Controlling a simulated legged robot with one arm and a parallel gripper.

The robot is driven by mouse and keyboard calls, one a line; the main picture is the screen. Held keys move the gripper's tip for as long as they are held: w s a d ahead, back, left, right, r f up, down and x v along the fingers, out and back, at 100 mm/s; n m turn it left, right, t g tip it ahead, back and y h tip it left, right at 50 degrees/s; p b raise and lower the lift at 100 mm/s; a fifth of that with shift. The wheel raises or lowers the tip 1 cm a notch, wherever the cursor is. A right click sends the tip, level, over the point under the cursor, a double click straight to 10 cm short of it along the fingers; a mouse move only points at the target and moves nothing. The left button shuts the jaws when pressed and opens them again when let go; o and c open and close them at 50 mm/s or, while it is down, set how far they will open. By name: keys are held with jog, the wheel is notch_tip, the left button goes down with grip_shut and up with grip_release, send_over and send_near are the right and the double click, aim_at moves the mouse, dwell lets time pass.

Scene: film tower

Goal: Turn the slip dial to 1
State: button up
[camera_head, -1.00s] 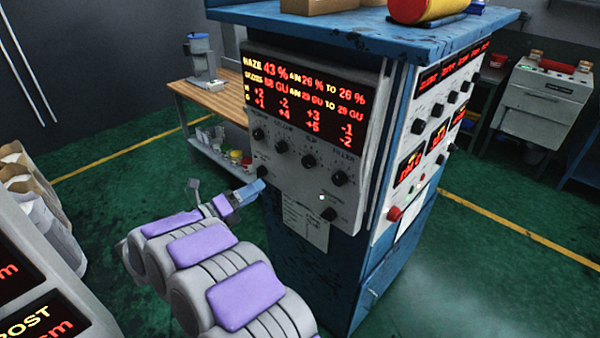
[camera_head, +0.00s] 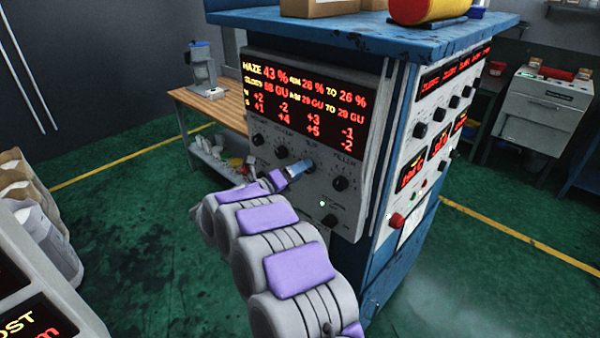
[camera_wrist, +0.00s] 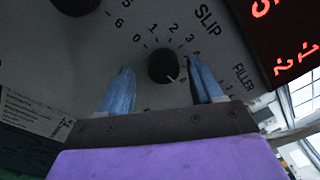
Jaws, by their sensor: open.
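The slip dial (camera_wrist: 163,66) is a small black round knob on the grey panel, under the printed word SLIP in the wrist view. Numbers 0, 1, 2 and 3 run in an arc above it. A pale mark shows at its lower right edge. My gripper (camera_wrist: 160,67) is open, with one blue finger on each side of the dial. I cannot tell whether either finger touches it. In the head view, my gripper (camera_head: 297,169) is at the panel in front of the slip dial and partly covers it.
The panel display (camera_head: 305,98) shows red and yellow readings. The filler dial (camera_head: 341,183) is close to the right, and more dials sit to the left and below. The blue cabinet top (camera_head: 360,38) overhangs the panel. A wooden bench (camera_head: 215,104) stands behind on the left.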

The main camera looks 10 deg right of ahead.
jog(key=shift+w+d, duration=0.3)
jog(key=shift+d, duration=0.25)
jog(key=shift+s, duration=0.1)
jog(key=c, duration=1.1)
